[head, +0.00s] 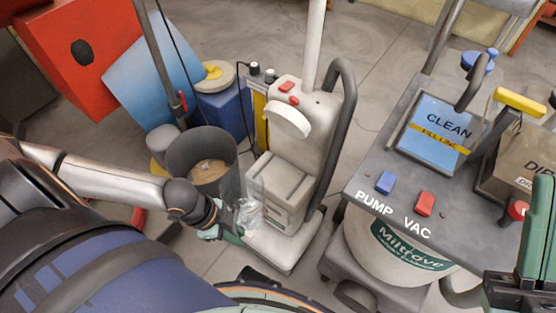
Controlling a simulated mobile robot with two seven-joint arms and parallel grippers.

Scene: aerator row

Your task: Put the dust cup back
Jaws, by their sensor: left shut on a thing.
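My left gripper (232,230) is shut on a clear, see-through piece, which looks like the dust cup (250,211). It holds the cup low at the left side of the white upright vacuum (286,190). The cup overlaps the vacuum's lower body in view, and I cannot tell whether they touch. The cup's outline is faint and partly hidden by the gripper. The vacuum stands upright, with red buttons on top and a dark curved hose on its right. A green and black part at the right edge looks like my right gripper (520,270); its fingertips are unclear.
A dark bin (188,147) with brown dust inside stands just behind my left forearm. A blue container (222,110) stands behind it. At right is a cart (375,155) with PUMP and VAC switches and CLEAN and dirty tanks. Grey floor is open behind the vacuum.

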